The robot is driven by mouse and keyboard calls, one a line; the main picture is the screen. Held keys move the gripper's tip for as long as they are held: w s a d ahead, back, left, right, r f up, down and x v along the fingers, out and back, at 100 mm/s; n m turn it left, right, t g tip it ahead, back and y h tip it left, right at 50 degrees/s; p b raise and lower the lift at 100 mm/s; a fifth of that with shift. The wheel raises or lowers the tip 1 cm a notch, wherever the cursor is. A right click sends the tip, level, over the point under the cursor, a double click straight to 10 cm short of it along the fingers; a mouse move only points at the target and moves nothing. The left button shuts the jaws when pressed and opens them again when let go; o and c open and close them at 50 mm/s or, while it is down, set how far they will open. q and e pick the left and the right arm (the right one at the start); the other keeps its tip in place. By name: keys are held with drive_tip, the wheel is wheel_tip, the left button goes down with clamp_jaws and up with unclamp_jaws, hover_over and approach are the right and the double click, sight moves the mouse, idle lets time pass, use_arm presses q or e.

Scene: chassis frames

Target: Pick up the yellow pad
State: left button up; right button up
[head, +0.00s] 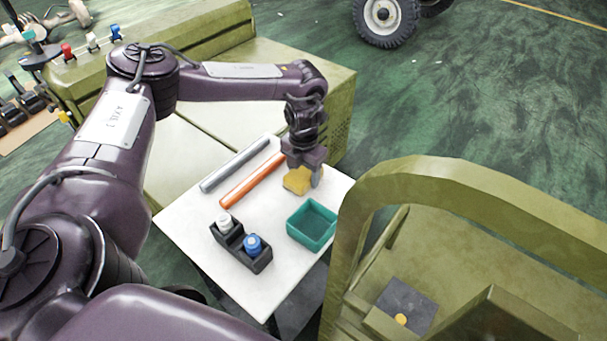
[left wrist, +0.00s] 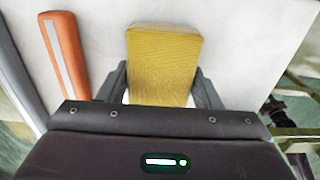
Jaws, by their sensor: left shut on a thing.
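The yellow pad (head: 296,181) is at the far right part of the white table (head: 262,290) in the head view. My left gripper (head: 305,175) points down at it from above and is shut on it. In the left wrist view the yellow pad (left wrist: 162,62) lies between the two fingers (left wrist: 162,90), with one finger along each side. Whether the pad touches the table or is just above it, I cannot tell. My right gripper is not in view.
An orange bar (head: 252,180) and a grey bar (head: 235,165) lie left of the pad. A green open tray (head: 312,240) is in front of it. A black holder (head: 228,238) carries a white-capped and a blue-capped bottle. An olive frame (head: 350,225) stands close at the right.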

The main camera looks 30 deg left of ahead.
sight(304, 171)
use_arm(q)
drive_tip(key=shift+r, duration=0.1)
